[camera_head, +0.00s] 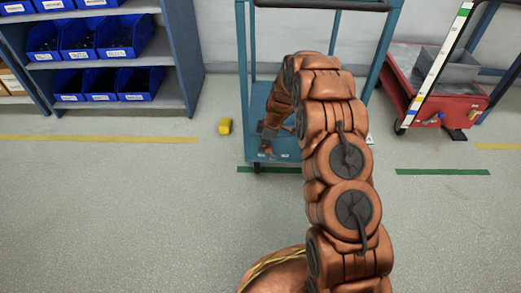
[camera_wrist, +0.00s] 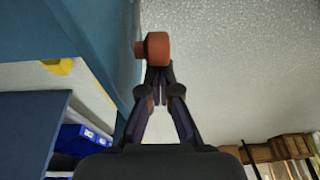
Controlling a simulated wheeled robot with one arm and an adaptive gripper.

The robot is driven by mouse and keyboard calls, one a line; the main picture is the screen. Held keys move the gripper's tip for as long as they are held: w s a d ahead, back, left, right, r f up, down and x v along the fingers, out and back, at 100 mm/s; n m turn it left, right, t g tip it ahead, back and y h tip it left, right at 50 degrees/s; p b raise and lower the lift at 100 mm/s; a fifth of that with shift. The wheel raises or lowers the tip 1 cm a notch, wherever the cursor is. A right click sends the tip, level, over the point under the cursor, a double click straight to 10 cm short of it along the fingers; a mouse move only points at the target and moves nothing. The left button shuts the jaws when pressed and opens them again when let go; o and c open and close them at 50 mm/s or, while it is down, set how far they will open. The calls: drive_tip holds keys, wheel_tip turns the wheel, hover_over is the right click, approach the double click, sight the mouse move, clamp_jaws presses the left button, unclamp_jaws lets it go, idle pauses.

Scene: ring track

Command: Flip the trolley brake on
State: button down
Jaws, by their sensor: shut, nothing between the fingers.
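The blue trolley (camera_head: 262,75) stands at the upper middle of the head view, with its low deck (camera_head: 284,150) partly behind my arm. My gripper (camera_head: 268,143) hangs down low by the trolley's front edge, small and dark there. In the wrist view, my gripper (camera_wrist: 158,85) has its fingers together with nothing between them. A rounded orange-brown part (camera_wrist: 157,48) shows at the fingertips, close to the trolley's blue side (camera_wrist: 110,40). I cannot tell whether it is the brake or whether the fingers touch it. No brake is clearly visible in the head view.
A yellow block (camera_head: 225,126) lies on the floor left of the trolley. Shelves with blue bins (camera_head: 102,85) stand at the left. A red cart (camera_head: 435,100) with a grey box stands at the right. The floor in front is clear apart from painted yellow and green lines.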

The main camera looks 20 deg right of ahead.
sight(270, 147)
drive_tip(key=d, duration=0.2)
drive_tip(key=s+d+r, duration=0.1)
drive_tip(key=s+d+f, duration=0.1)
drive_tip(key=s+d, duration=0.1)
drive_tip(key=d, duration=0.4)
drive_tip(key=shift+f+b, duration=0.2)
drive_tip(key=shift+b, duration=0.1)
drive_tip(key=shift+s+d, duration=0.1)
idle(0.4)
drive_tip(key=shift+f, duration=0.1)
drive_tip(key=s+d+r+b, duration=0.1)
drive_tip(key=s+d+r, duration=0.1)
drive_tip(key=d+r, duration=0.2)
drive_tip(key=d, duration=0.3)
drive_tip(key=shift+r, duration=0.35)
